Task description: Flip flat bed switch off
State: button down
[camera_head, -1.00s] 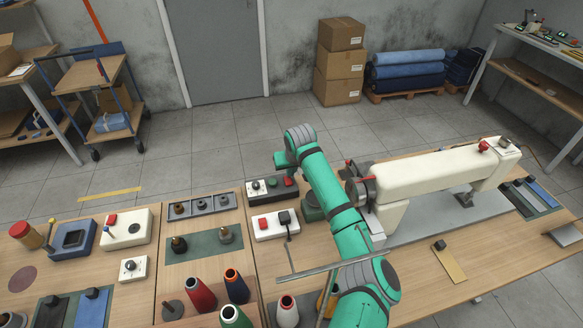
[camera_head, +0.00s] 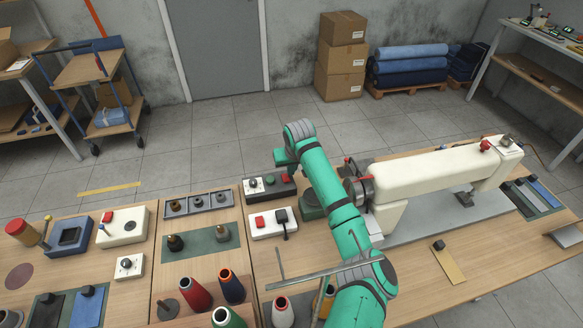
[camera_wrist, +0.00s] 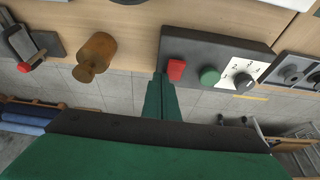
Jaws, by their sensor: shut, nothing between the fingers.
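A dark control box (camera_head: 268,193) stands on the table left of the cream sewing machine (camera_head: 435,170). It has a red button, a green button and a white dial plate with a black knob. In the wrist view the red button (camera_wrist: 176,70), green button (camera_wrist: 209,76) and dial knob (camera_wrist: 243,83) are clear. My gripper (camera_wrist: 163,80) is shut and empty, its tips at the red button's left edge; I cannot tell whether they touch. In the head view my gripper (camera_head: 284,160) is over the box's right end and partly covers it.
A white box (camera_head: 273,228) with a red button and a black lever stands in front of the dark box. Thread cones (camera_head: 232,287) are at the front left. In the wrist view a wooden knob (camera_wrist: 95,57) is left of the control box.

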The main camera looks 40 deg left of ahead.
jog(key=shift+s+a, duration=0.2)
jog(key=shift+s, duration=0.95)
jog(key=shift+w+d, duration=0.1)
jog(key=shift+d, duration=0.25)
jog(key=shift+w, duration=0.1)
jog(key=shift+r, duration=0.15)
jog(key=v, duration=1.3)
jog(key=shift+s+d+r, duration=0.2)
jog(key=shift+s+r, duration=0.05)
jog(key=shift+r, duration=0.05)
